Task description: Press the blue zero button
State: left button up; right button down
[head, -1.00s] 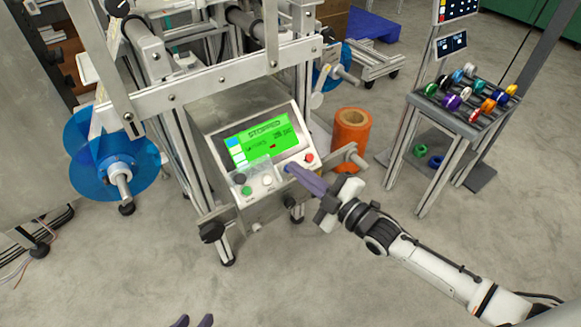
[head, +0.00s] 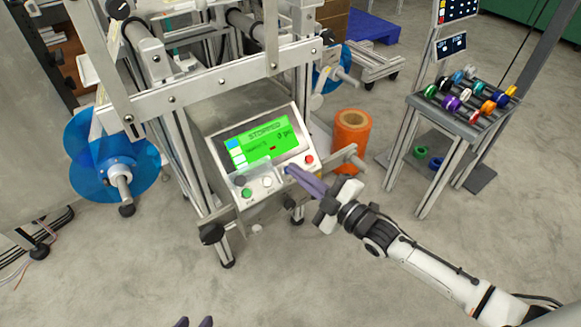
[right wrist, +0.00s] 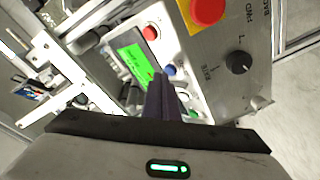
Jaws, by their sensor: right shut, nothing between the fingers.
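The blue zero button (right wrist: 171,69) sits on the sloped control panel (right wrist: 196,103), beside the green screen (right wrist: 131,57). In the head view the right gripper (head: 289,170) reaches in from the right. The screen (head: 257,140) reads STOPPED with a count of 0. My left gripper (head: 194,322) shows only two fingertips, apart, at the bottom edge.
A red button (head: 309,159), a white button (head: 267,182) and a green button (head: 246,193) share the panel. The wrist view shows a large red button (right wrist: 208,10) and black knob (right wrist: 238,62). An orange roll (head: 351,131) stands behind my right gripper. The front floor is clear.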

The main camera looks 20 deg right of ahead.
pick_arm(q)
jog(key=shift+r, duration=0.2)
pick_arm(e)
jog(key=shift+s+r, duration=0.1)
